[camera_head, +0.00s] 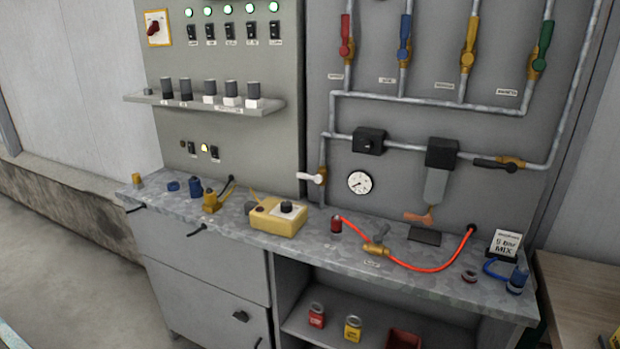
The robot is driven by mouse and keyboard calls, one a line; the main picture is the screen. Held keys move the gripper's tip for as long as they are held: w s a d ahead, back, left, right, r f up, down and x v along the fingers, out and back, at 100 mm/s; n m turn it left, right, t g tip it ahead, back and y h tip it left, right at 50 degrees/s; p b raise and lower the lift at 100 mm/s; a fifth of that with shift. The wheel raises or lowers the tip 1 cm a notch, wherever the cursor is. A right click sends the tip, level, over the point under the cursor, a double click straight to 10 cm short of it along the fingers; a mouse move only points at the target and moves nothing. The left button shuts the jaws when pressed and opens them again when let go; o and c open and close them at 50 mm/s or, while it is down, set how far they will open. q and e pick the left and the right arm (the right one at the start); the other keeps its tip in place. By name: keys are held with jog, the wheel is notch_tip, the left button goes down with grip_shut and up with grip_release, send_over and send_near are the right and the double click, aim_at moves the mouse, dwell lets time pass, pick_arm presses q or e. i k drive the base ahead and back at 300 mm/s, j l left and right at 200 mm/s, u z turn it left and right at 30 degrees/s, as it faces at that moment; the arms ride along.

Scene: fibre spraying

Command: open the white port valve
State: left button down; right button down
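The white port valve (312,178) is on the grey panel, left of the round gauge. Its white lever points left, lying roughly across the vertical pipe. A brass-coloured body joins it to the pipe. Neither of my grippers shows in the head view, so I cannot see how they stand relative to the valve.
A metal worktop (345,238) runs below the panel. The gauge (360,183) is beside the valve. Red, blue, yellow and green valves (467,55) are higher up.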

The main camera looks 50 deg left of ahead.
aim_at(318, 178)
jog(key=u, duration=1.75)
